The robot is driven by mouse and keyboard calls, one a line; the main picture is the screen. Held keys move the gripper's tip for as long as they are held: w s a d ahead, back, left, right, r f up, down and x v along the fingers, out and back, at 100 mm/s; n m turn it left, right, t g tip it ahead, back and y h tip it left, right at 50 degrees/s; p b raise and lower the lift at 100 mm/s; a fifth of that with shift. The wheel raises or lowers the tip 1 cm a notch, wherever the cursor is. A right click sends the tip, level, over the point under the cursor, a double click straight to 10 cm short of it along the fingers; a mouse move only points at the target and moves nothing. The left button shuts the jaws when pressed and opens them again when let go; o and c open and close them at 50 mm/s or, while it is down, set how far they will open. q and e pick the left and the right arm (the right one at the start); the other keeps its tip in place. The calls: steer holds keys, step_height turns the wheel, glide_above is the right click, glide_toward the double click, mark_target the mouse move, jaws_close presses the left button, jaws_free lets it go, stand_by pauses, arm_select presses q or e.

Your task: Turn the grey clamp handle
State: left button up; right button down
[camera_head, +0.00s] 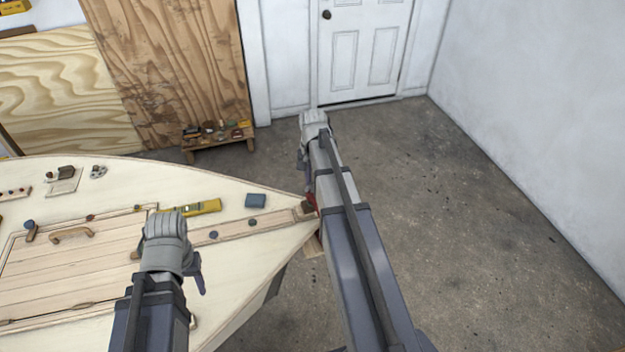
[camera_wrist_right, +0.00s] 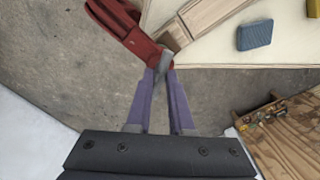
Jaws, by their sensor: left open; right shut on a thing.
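A red clamp (camera_wrist_right: 128,28) sits at the pointed tip of the plywood hull (camera_head: 250,273). In the head view only a bit of its red (camera_head: 313,204) shows beside my right arm. The grey clamp handle (camera_wrist_right: 158,84) is a short bar between the purple fingers of my right gripper (camera_wrist_right: 163,70), which are shut on it near the red body. In the head view my right gripper (camera_head: 302,163) is beyond the hull tip, its fingers mostly hidden by the arm. My left gripper (camera_head: 200,280) is over the hull deck, open, with one purple finger showing; its fingertips are partly hidden.
A blue block (camera_head: 256,200) and a yellow level (camera_head: 203,207) lie on the deck. A wooden handle (camera_head: 73,235) is on the deck planks. A low wooden bench with small items (camera_head: 188,146) stands behind the hull. The floor at right is clear.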

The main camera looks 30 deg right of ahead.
steer(key=n, duration=0.4)
steer(key=shift+n, duration=0.4)
steer(key=n, duration=0.3)
steer(key=shift+n, duration=0.3)
steer(key=n, duration=0.3)
steer(key=shift+n, duration=2)
steer(key=shift+s, duration=0.1)
steer(key=c, duration=0.8)
jaws_free()
steer(key=shift+d+f, duration=0.1)
steer(key=shift+c, duration=0.2)
steer(key=shift+o, duration=0.4)
